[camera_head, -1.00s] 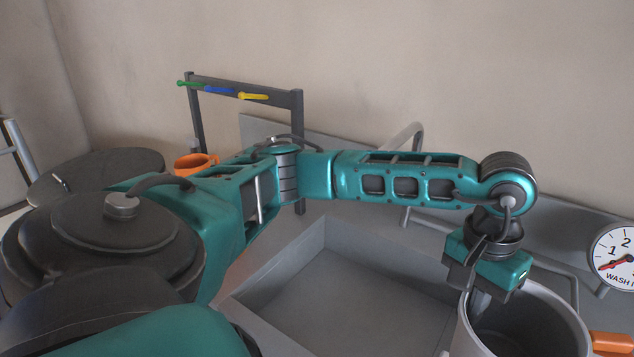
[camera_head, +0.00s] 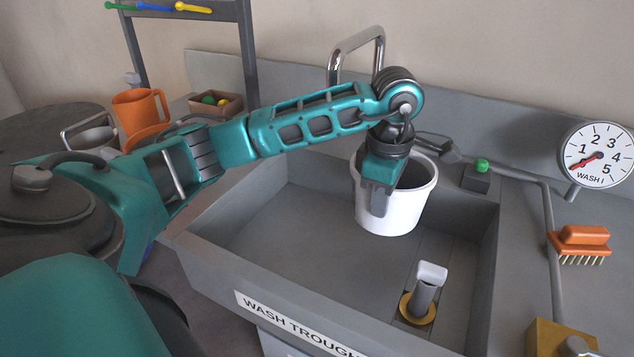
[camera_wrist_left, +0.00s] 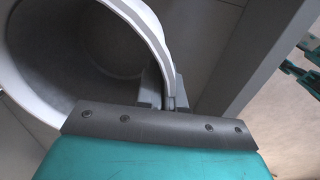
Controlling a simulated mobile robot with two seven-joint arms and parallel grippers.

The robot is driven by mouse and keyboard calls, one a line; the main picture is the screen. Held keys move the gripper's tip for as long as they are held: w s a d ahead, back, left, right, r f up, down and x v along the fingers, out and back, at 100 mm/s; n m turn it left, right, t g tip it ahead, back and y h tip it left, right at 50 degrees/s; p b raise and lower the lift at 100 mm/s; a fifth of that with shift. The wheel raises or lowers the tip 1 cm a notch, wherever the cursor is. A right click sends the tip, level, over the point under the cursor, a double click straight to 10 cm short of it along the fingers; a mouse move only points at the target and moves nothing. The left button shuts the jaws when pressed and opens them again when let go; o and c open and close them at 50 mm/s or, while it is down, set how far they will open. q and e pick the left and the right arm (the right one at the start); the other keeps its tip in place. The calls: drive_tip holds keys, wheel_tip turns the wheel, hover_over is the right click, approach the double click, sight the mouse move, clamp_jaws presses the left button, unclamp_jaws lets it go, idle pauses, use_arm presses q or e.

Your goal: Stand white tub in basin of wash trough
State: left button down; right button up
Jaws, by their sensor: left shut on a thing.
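The white tub (camera_head: 402,208) is over the basin (camera_head: 290,232) of the grey wash trough (camera_head: 215,268), toward its back right. It looks roughly upright, mouth up. I cannot tell whether its bottom touches the basin floor. My left gripper (camera_head: 381,200) reaches down at the tub's near side and is shut on its wall. In the left wrist view the tub's rim (camera_wrist_left: 150,30) runs between the fingers (camera_wrist_left: 164,92) of this gripper. The arm hides part of the tub's mouth.
A grey plug with a yellow collar (camera_head: 418,306) stands in the basin, nearer the front right. A faucet (camera_head: 357,52) rises behind the basin. A green button (camera_head: 482,165), an orange brush (camera_head: 580,243) and a dial (camera_head: 598,155) are right. An orange mug (camera_head: 141,112) is left.

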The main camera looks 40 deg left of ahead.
sight(358, 194)
use_arm(q)
drive_tip(key=a+n, duration=0.1)
drive_tip(key=n, duration=0.2)
drive_tip(key=a+f+n+b, duration=0.1)
drive_tip(key=n, duration=0.2)
drive_tip(key=a+f+n, duration=0.1)
drive_tip(key=a+n, duration=0.1)
drive_tip(key=shift+w+n+y+b, duration=0.25)
drive_tip(key=shift+n+y+b, duration=0.05)
drive_tip(key=shift+n+b, duration=0.1)
drive_tip(key=f+n+b, duration=0.1)
drive_tip(key=f, duration=0.2)
drive_tip(key=a+f+n, duration=0.1)
drive_tip(key=f+n, duration=0.1)
drive_tip(key=f, duration=0.2)
drive_tip(key=a+f+n+b, duration=0.1)
drive_tip(key=f, duration=0.2)
drive_tip(key=shift+f+n+g+b, duration=0.3)
drive_tip(key=shift+f, duration=0.05)
drive_tip(key=shift+f, duration=0.2)
drive_tip(key=c, duration=1.3)
unclamp_jaws()
drive_tip(key=shift+o, duration=0.2)
